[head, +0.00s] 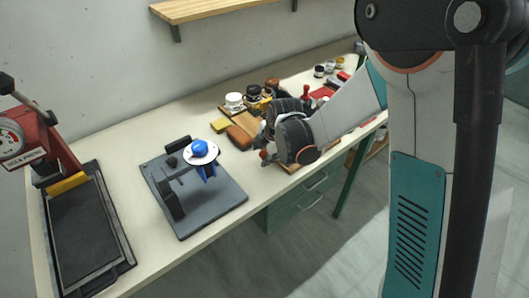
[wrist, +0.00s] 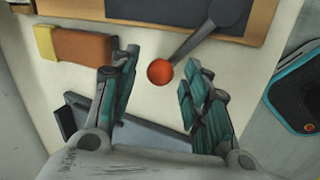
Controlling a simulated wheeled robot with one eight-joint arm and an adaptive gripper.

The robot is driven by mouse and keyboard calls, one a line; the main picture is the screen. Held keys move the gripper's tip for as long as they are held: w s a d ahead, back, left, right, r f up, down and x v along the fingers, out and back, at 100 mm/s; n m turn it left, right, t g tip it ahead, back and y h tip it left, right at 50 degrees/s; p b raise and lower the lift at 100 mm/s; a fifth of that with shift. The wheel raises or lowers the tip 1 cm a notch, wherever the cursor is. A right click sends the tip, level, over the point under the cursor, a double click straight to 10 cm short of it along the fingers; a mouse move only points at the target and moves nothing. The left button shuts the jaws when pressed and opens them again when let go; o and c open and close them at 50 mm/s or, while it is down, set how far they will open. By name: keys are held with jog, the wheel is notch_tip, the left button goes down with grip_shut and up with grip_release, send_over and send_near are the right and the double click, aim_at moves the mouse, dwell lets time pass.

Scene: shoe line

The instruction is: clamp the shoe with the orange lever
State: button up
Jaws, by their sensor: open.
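The orange ball (wrist: 160,72) of the lever sits at the end of a dark grey lever arm (wrist: 200,38) in the wrist view. My gripper (wrist: 162,66) is open, with one teal-padded finger on each side of the ball. The ball appears between the fingers, but I cannot tell whether it is at their depth. In the head view my gripper (head: 265,146) is low over the bench, right of the grey fixture, and a small orange spot shows beside it. I cannot make out a shoe or the clamp clearly; my arm hides part of that area.
A grey fixture (head: 224,200) with a blue knob (head: 200,147) stands mid-bench. A red press (head: 33,135) with a black tray (head: 85,235) is at left. A brown block (head: 239,137), jars (head: 234,101) and other items lie close behind my gripper. A wooden shelf (head: 205,9) hangs above.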

grip_shut()
jog(key=shift+w, duration=0.15)
jog(key=shift+w+m, duration=0.3)
jog(key=shift+m, duration=0.3)
jog(key=w+m+h+b, duration=0.1)
jog(key=w+m, duration=0.1)
jog(key=m, duration=0.1)
jog(key=shift+w+d+h, duration=0.1)
jog(key=shift+d+h, duration=0.05)
jog(key=shift+h, duration=0.15)
jog(key=shift+w+d+m+h, duration=0.25)
jog(key=shift+w+m, duration=0.15)
jog(key=shift+m, duration=0.2)
jog(key=shift+w+d+m+h, duration=0.1)
jog(key=shift+w+m+h, duration=0.2)
jog(key=shift+m, duration=0.3)
jog(key=shift+w+d+m+h, duration=0.5)
jog(key=shift+w+m, duration=0.2)
jog(key=shift+m, duration=0.5)
